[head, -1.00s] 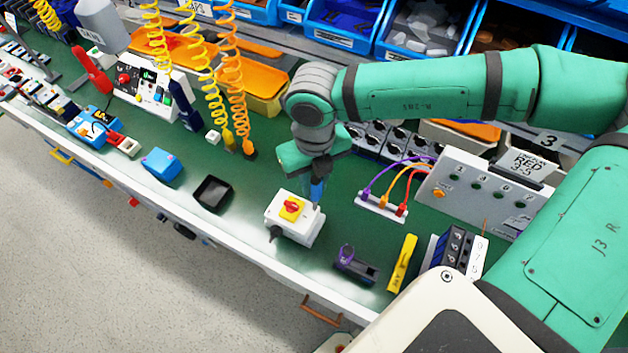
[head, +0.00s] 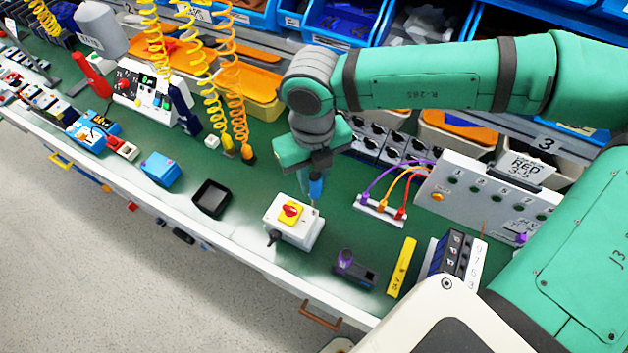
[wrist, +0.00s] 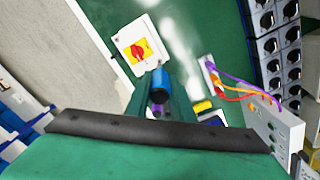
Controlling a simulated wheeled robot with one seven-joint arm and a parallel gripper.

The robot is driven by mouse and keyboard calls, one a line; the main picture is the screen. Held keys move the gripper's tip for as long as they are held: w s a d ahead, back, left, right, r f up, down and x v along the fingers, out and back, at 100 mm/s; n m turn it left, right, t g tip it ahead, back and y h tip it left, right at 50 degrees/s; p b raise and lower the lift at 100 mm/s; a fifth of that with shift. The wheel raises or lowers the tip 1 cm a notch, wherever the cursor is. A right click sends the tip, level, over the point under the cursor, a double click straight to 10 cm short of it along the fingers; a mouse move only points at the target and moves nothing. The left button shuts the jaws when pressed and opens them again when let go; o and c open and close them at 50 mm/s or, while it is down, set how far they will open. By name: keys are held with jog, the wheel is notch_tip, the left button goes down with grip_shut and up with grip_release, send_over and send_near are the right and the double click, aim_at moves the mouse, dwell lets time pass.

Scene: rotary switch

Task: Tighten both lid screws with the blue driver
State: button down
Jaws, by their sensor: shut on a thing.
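The rotary switch box (head: 293,221) is white with a yellow plate and a red knob (head: 291,209). It stands on the green bench and also shows in the wrist view (wrist: 138,46). The blue driver (head: 316,187) is held upright in my gripper (head: 315,172), its shaft pointing down at the box's right side. In the wrist view the blue driver handle (wrist: 160,84) sits between the fingers. The lid screws are too small to make out, and I cannot tell whether the driver tip touches one.
A black tray (head: 211,198) and a blue box (head: 160,168) stand to the left. A purple-and-black holder (head: 354,268) and a yellow block (head: 401,267) lie to the right. A terminal strip with coloured leads (head: 381,209) stands close behind on the right.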

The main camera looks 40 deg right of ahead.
jog(key=shift+w+r, duration=0.1)
jog(key=shift+r, duration=1.25)
